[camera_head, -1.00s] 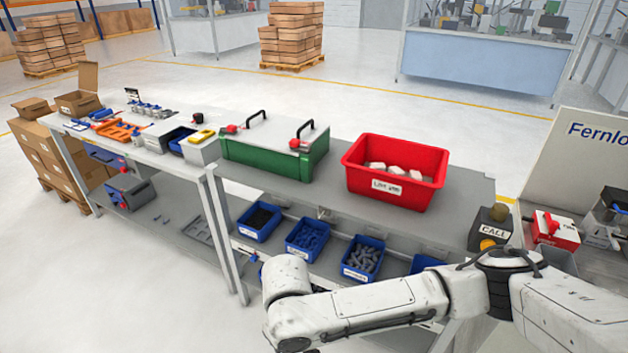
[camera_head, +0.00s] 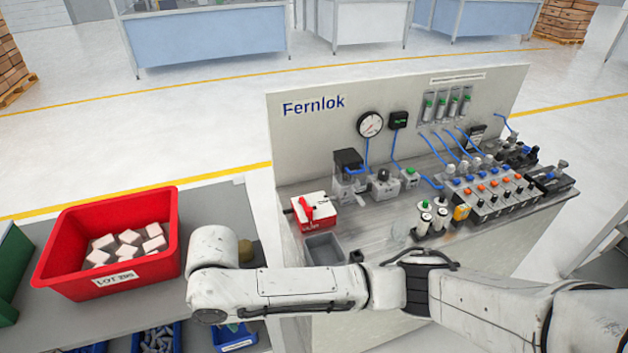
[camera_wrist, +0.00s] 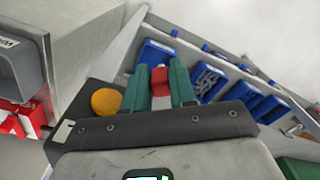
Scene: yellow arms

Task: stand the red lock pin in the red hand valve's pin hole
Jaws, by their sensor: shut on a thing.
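In the wrist view, the two green fingers of my gripper (camera_wrist: 160,82) are closed on a small red piece, the red lock pin (camera_wrist: 159,77). In the head view, the red hand valve (camera_head: 313,212), a red-and-white block with a red handle on top, sits at the left end of the Fernlok bench. Its pin hole is too small to make out. My gripper is hidden from the head view, below my arm at the bench's left side. Red parts at the wrist view's left edge are cut off.
A grey tray (camera_head: 322,250) lies in front of the valve. A gauge (camera_head: 370,124), fittings and blue tubes fill the bench behind and right. A red bin (camera_head: 158,260) of pale blocks stands left. The orange call button (camera_wrist: 106,102) is close beside my fingers.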

